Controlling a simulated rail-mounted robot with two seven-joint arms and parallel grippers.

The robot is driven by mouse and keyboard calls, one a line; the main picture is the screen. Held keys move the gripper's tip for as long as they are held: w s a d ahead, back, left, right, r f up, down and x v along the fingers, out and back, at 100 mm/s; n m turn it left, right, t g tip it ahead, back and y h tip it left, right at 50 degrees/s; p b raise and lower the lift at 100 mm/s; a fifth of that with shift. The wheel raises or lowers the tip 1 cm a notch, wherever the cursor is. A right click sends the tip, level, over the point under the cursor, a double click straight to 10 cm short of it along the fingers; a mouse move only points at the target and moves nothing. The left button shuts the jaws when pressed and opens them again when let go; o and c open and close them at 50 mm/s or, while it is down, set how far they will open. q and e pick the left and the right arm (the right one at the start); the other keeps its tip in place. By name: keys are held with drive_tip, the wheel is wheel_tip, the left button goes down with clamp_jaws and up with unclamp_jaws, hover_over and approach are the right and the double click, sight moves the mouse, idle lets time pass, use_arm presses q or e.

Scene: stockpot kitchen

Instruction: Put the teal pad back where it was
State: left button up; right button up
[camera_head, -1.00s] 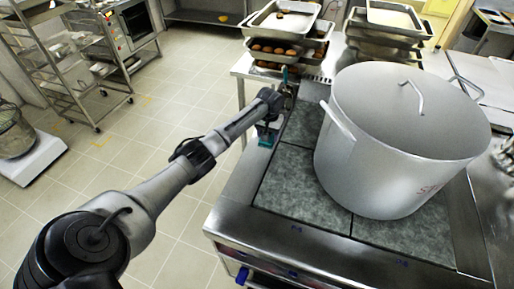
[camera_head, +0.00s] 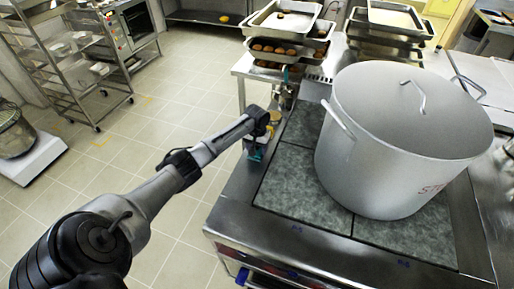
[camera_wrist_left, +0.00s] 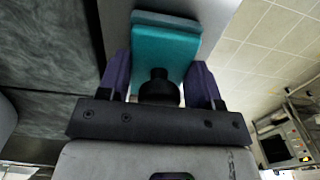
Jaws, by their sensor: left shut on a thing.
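The teal pad (camera_wrist_left: 165,42) is between the fingers of my left gripper (camera_wrist_left: 165,85) in the left wrist view. The gripper is shut on it, and the pad's far end extends beyond the fingertips. In the head view my left gripper (camera_head: 256,152) is at the left edge of the stove top, left of the big pot. The pad is mostly hidden there by my wrist. Whether the pad touches the surface below, I cannot tell. My right gripper is not in view.
A large steel stockpot (camera_head: 400,135) with a side handle stands on the dark stove plates (camera_head: 300,190). Trays of brown food (camera_head: 275,48) are stacked behind. A wheeled rack (camera_head: 75,65) stands at the far left. The tiled floor left of the stove is open.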

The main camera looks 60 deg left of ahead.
use_arm(q)
drive_tip(key=o, duration=0.4)
drive_tip(key=shift+f, duration=0.15)
drive_tip(key=o, duration=0.5)
wheel_tip(320, 180, up, 12)
drive_tip(key=shift+r+p, duration=0.2)
drive_tip(key=shift+p, duration=0.75)
